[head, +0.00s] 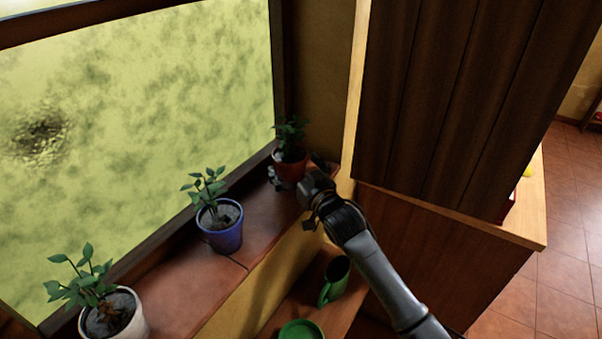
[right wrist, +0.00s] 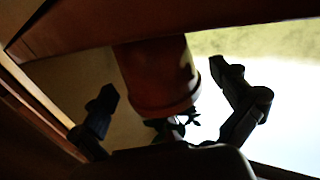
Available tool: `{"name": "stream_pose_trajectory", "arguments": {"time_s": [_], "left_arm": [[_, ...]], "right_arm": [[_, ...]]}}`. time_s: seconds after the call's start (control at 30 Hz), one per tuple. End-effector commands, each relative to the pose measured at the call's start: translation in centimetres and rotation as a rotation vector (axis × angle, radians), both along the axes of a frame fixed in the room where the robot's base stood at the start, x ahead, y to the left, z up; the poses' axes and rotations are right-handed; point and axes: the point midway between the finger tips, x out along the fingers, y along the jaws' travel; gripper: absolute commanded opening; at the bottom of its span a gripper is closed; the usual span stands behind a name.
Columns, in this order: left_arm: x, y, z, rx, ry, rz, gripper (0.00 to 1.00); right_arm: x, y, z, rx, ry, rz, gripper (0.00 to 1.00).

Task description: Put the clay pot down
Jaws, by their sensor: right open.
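The clay pot (head: 291,168), reddish-brown with a leafy green plant, stands upright at the far end of the tiled window sill (head: 179,282), in the corner by the window frame. My right gripper (head: 297,183) is at the pot, its fingers open on either side of it. In the right wrist view the picture is upside down. There the pot (right wrist: 158,75) hangs between the spread fingers (right wrist: 165,82), with a visible gap on both sides, and its base meets the sill (right wrist: 70,35). My left gripper is not in view.
A blue pot (head: 221,237) and a white pot (head: 127,318), both with plants, stand nearer on the sill. A dark wooden cabinet (head: 465,90) is close on the right.

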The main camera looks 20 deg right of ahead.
Motion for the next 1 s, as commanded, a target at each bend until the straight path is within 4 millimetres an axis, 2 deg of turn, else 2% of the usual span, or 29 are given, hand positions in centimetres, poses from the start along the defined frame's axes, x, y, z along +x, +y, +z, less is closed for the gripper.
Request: {"name": "stream_pose_trajectory", "arguments": {"time_s": [0.17, 0.4, 0.6, 0.77, 1.0], "left_arm": [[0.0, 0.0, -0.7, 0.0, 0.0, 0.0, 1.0], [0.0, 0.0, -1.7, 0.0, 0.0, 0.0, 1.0], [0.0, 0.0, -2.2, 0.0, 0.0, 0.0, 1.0], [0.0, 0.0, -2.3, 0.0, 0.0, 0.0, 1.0], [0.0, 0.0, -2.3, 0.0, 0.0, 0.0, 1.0]], "right_arm": [[-2.6, -0.4, -0.3, 0.0, 0.001, 0.0, 1.0], [-7.7, -1.2, -0.4, 0.0, 0.001, 0.0, 1.0], [-10.7, -1.7, -0.2, 0.001, 0.0, 0.0, 1.0], [-11.7, -1.8, -0.1, 0.001, 0.0, -0.001, 1.0], [-11.8, -1.8, 0.0, 0.001, 0.0, -0.001, 1.0]]}}
